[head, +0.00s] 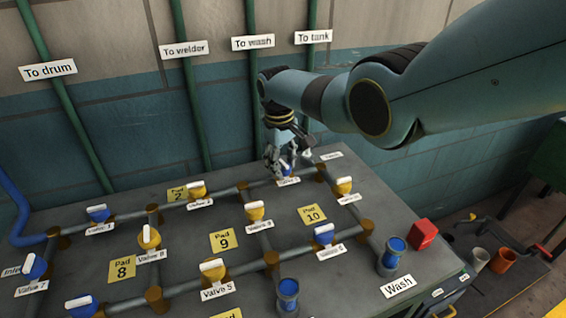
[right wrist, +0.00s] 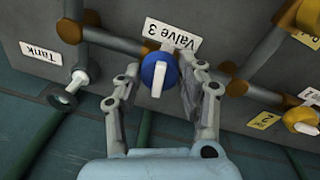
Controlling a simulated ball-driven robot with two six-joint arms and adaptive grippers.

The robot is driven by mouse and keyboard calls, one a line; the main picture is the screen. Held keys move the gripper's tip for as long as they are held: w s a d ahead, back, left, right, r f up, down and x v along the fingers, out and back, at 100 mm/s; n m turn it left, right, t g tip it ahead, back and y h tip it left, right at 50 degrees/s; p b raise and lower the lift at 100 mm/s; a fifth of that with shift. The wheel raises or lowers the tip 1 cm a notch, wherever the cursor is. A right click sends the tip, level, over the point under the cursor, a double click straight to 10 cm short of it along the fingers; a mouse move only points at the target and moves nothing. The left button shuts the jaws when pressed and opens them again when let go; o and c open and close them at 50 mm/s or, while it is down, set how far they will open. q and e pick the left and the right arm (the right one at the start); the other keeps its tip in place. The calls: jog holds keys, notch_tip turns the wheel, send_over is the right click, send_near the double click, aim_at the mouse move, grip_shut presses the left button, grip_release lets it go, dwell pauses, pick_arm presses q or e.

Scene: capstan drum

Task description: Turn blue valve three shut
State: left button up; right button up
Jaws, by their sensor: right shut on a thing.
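Blue valve three (right wrist: 158,74) has a round blue body and a white handle, next to its "Valve 3" label in the right wrist view. The white handle looks roughly crosswise to the grey pipe there. My right gripper (right wrist: 160,88) has one finger on each side of the valve and is shut on it. In the head view the right gripper (head: 281,160) reaches down over the valve at the back of the bench, and hides most of blue valve three (head: 287,168). My left gripper is not in view.
The grey bench (head: 345,272) carries pipes and several other blue and yellow valves, with yellow pad labels between them. A yellow valve (head: 344,187) stands right of valve three. A red block (head: 423,233) sits at the bench's right side. The wall with green pipes is close behind.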

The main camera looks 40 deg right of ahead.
jog(key=shift+m, duration=1)
jog(key=o, duration=1.1)
jog(key=shift+o, duration=0.2)
notch_tip(320, 180, up, 12)
jog(key=shift+a, duration=0.45)
